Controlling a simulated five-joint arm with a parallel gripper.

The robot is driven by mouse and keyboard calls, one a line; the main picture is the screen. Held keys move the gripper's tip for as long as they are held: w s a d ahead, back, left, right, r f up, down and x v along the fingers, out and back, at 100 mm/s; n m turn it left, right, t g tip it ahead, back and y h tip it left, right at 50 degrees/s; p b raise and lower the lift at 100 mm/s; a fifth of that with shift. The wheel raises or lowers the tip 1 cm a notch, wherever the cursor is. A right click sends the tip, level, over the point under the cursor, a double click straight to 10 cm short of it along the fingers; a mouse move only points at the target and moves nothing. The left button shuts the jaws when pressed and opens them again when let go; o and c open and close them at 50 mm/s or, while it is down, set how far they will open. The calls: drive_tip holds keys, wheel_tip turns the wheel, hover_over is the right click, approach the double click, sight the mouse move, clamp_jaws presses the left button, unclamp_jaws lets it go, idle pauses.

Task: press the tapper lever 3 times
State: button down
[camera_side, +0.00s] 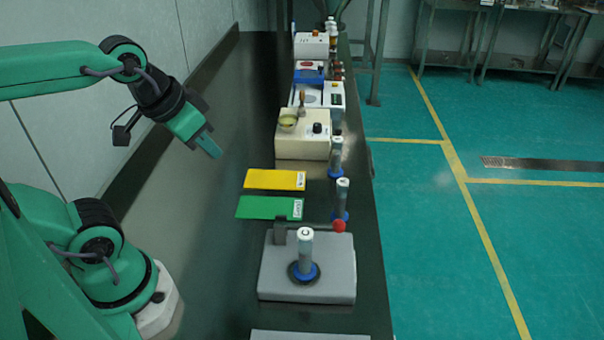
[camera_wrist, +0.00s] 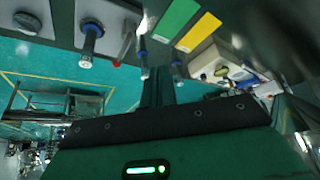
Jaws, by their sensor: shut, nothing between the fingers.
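The tapper lever (camera_side: 320,228) is a thin bar with a red ball knob (camera_side: 339,226), running from a dark upright post (camera_side: 280,232) at the back of a grey base block (camera_side: 330,288). A capped tube (camera_side: 306,248) with a blue ring stands upright on a dark disc on that block. In the wrist view the red knob (camera_wrist: 117,64) shows small near the tube (camera_wrist: 90,38) and the grey block (camera_wrist: 112,14). My gripper (camera_side: 214,152) is shut and empty, raised in the air to the left of the lever and apart from it.
A green card (camera_side: 268,208) and a yellow card (camera_side: 275,180) lie behind the block. Two tubes with blue bases (camera_side: 341,200) (camera_side: 335,158) stand along the bench's right edge. A cream machine (camera_side: 303,140) and other devices stand farther back. The bench left of the cards is clear.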

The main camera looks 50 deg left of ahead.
drive_tip(key=w+m, duration=0.1)
drive_tip(key=m, duration=0.1)
drive_tip(key=m+g, duration=0.6)
drive_tip(key=m, duration=1.9)
hover_over(340, 221)
drive_tip(key=shift+f, duration=0.4)
drive_tip(key=shift+f, duration=0.15)
wheel_tip(340, 221, down, 14)
drive_tip(key=shift+r, duration=0.1)
